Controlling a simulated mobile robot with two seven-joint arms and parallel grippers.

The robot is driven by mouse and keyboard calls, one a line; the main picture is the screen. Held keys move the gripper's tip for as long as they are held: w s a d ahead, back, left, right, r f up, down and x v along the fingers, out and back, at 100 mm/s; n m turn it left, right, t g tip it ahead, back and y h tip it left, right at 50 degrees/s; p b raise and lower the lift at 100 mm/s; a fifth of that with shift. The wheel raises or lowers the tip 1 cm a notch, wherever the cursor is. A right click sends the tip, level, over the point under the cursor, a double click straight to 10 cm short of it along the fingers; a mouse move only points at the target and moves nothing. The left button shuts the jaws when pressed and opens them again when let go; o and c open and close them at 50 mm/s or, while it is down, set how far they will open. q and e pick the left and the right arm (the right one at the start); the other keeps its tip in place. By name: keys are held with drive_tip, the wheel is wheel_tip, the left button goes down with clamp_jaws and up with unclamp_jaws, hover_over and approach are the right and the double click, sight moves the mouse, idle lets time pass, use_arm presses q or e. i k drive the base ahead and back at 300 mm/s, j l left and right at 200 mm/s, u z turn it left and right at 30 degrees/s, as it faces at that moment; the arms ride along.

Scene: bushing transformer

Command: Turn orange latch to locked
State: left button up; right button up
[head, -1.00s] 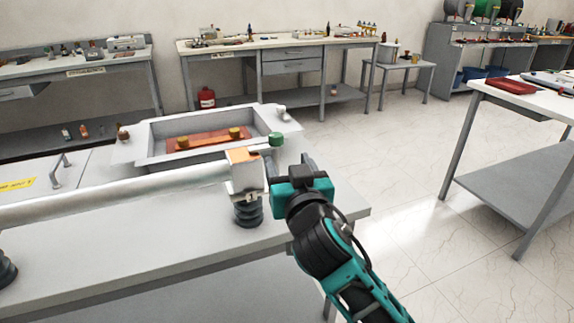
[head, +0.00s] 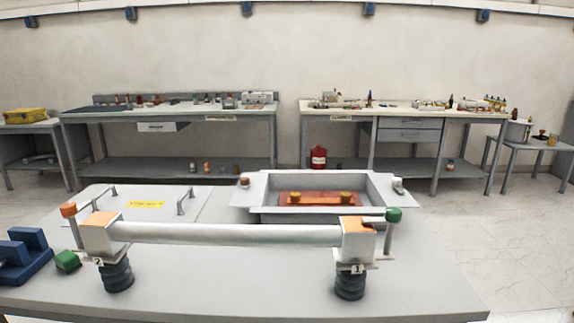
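A grey bar (head: 230,233) lies across two white blocks on black ribbed insulators. The left block (head: 100,236) is marked 2 and the right block (head: 357,243) is marked 1; both have orange tops. An orange-capped post (head: 68,210) stands tilted at the left block, and a green-capped post (head: 393,215) stands at the right block. Which orange part is the latch, and whether it is locked, I cannot tell. Neither of my grippers is in view.
A recessed tray (head: 255,208) holds an orange plate (head: 318,200) with two brass knobs. A panel with handles and a yellow label (head: 146,204) lies behind the bar. A blue block (head: 22,258) and a green block (head: 67,261) sit at the left. The front right of the table is clear.

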sight(68, 210)
drive_tip(key=u, duration=1.35)
drive_tip(key=i+j+z, duration=0.1)
drive_tip(key=j, duration=0.25)
drive_tip(key=i+j+z, duration=0.1)
drive_tip(key=j, duration=0.25)
drive_tip(key=i+j, duration=0.25)
drive_tip(key=i+j+z, duration=0.15)
drive_tip(key=j, duration=0.3)
drive_tip(key=i+j+z, duration=0.1)
drive_tip(key=j, duration=0.25)
drive_tip(key=i+j+z, duration=0.1)
drive_tip(key=j, duration=0.3)
